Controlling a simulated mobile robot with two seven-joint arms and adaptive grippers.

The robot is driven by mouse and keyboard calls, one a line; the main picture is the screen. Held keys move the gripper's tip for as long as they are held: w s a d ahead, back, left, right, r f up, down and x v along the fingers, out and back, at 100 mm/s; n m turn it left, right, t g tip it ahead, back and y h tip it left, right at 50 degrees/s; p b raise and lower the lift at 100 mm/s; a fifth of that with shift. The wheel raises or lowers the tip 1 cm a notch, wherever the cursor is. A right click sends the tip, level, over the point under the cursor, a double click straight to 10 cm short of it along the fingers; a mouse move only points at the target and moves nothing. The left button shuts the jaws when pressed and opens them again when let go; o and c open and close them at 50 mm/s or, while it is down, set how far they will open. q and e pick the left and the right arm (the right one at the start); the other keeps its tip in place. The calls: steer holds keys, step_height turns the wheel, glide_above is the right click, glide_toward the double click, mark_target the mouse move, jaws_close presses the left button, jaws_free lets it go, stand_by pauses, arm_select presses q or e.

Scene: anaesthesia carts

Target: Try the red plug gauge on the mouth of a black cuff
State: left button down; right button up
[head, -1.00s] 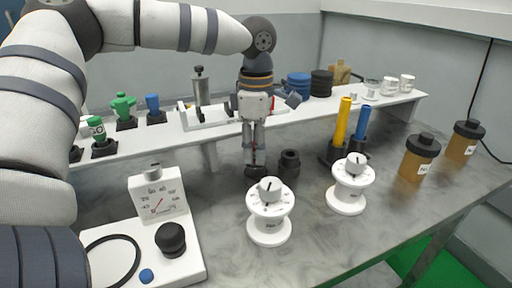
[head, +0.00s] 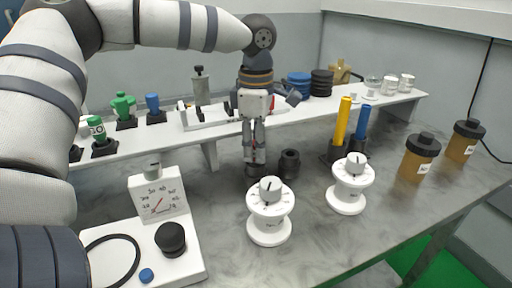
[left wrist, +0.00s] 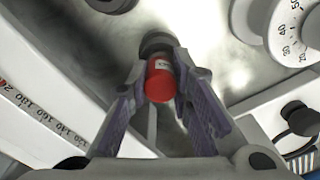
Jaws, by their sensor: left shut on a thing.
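My left gripper (head: 253,160) points down over the table, with its fingers shut on the red plug gauge. In the left wrist view the red plug gauge (left wrist: 160,82) is a short red cylinder with a small white label, between the two fingertips (left wrist: 160,75). A black cuff (left wrist: 157,42) shows just beyond it, in line with it; in the head view this cuff (head: 256,173) is directly below the fingertips, partly hidden. I cannot tell whether the gauge touches or enters its mouth. Another black cuff (head: 290,163) stands upright just to the right. My right gripper is not in view.
Two white dials on spools (head: 268,213) (head: 349,185) stand in front and to the right. A white gauge box (head: 160,195) with a black knob is front left. A long white shelf (head: 215,135) runs behind the gripper. Amber jars (head: 418,158) stand at right.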

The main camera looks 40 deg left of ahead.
arm_select(q)
steer(key=shift+r, duration=3.35)
